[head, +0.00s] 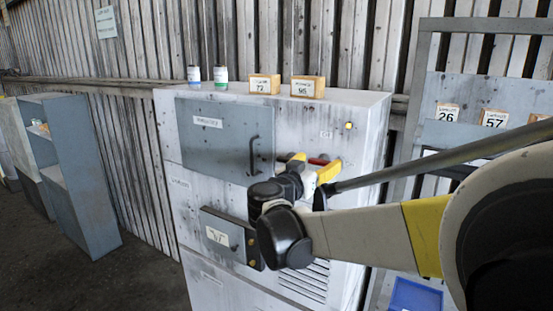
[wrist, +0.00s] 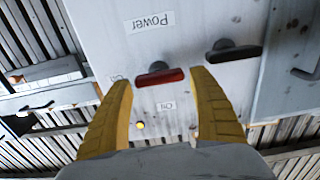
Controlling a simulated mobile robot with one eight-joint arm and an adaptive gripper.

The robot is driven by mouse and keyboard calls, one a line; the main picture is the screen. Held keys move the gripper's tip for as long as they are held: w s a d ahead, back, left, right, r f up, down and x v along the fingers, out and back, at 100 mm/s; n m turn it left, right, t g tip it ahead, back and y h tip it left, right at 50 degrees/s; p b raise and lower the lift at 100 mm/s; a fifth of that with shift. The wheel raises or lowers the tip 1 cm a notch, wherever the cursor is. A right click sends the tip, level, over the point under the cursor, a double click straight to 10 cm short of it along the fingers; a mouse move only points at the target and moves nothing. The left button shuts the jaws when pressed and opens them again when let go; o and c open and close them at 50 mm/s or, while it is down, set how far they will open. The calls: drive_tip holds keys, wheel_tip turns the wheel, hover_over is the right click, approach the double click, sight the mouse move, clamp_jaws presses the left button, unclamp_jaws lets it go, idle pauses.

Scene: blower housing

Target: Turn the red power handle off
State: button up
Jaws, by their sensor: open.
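The red power handle (wrist: 160,77) is on the pale cabinet panel, between the tips of my two yellow fingers in the wrist view. It lies roughly crosswise there, near a small label (wrist: 166,106) and a "Power" label (wrist: 151,22). My gripper (wrist: 161,80) is open, with a finger on each side of the handle. A narrow gap seems to show on each side; contact is not clear. In the head view, my gripper (head: 313,166) is at the cabinet front, and a bit of the red handle (head: 318,161) shows between the fingers.
A black handle (wrist: 234,51) sits just right of the red one in the wrist view, close to my right finger. A yellow light (wrist: 140,125) is on the panel. The cabinet (head: 345,110) has a grey door (head: 215,150) with a handle. Boxes stand on top.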

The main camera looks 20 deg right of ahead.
drive_tip(key=shift+w+d, duration=0.4)
drive_tip(key=shift+d, duration=0.1)
drive_tip(key=c, duration=0.9)
